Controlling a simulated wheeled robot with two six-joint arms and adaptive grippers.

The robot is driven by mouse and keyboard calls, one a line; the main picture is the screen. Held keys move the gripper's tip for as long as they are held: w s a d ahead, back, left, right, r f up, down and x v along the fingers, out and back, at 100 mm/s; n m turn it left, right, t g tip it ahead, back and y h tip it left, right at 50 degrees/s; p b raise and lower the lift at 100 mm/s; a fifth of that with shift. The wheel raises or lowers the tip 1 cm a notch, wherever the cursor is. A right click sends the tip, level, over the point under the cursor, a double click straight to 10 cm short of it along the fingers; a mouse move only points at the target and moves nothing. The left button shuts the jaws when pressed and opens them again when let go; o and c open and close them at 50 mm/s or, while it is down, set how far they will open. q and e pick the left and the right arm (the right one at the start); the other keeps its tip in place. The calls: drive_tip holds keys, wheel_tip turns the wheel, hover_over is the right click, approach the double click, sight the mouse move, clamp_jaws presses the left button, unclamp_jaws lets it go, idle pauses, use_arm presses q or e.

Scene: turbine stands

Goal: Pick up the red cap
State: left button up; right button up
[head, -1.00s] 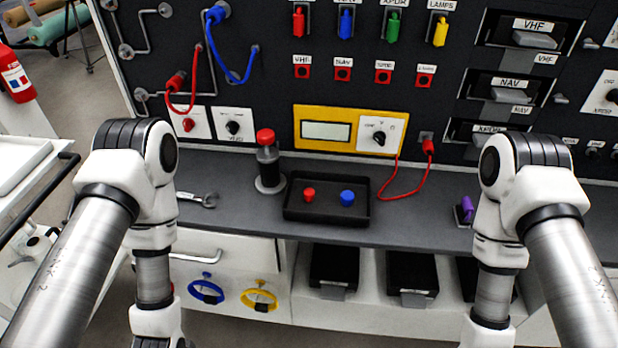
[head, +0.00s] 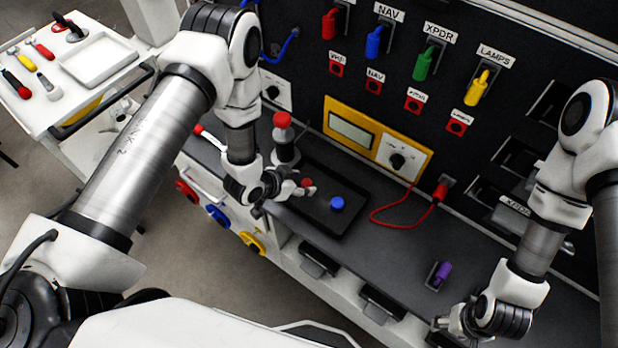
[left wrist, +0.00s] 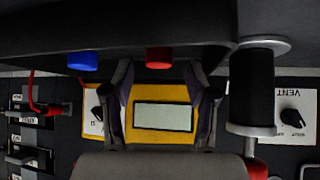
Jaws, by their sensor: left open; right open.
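The small red cap (head: 306,183) stands in the black tray (head: 352,229) on the bench, left of the blue cap (head: 337,203). My left gripper (head: 297,189) is open at the tray's left side, right by the red cap. In the left wrist view, the red cap (left wrist: 158,58) appears between the tips of my open left gripper (left wrist: 160,78), with no clear grip on it. The blue cap (left wrist: 82,61) is left of it there. My right gripper (head: 446,322) is open near the bench's front edge, away from the caps.
The yellow-framed meter panel (head: 376,140) rises behind the tray. A red cable (head: 392,221) and a purple piece (head: 442,271) are to the right.

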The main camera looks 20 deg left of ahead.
sight(306, 183)
use_arm(q)
drive_tip(key=x, duration=0.3)
use_arm(e)
drive_tip(key=shift+w+d+r, duration=0.1)
drive_tip(key=shift+r, duration=0.4)
use_arm(q)
drive_tip(key=c, duration=0.9)
wheel_tip(306, 183, up, 4)
drive_tip(key=p, duration=0.3)
use_arm(e)
wheel_tip(306, 183, up, 3)
use_arm(q)
drive_tip(key=s+a+r+p, duration=0.1)
drive_tip(key=s+a+p, duration=0.3)
drive_tip(key=s+a, duration=0.4)
drive_tip(key=s, duration=0.6)
drive_tip(key=shift+p, duration=0.3)
use_arm(e)
wheel_tip(306, 183, up, 4)
drive_tip(key=shift+r, duration=0.15)
use_arm(q)
drive_tip(key=shift+o, duration=0.2)
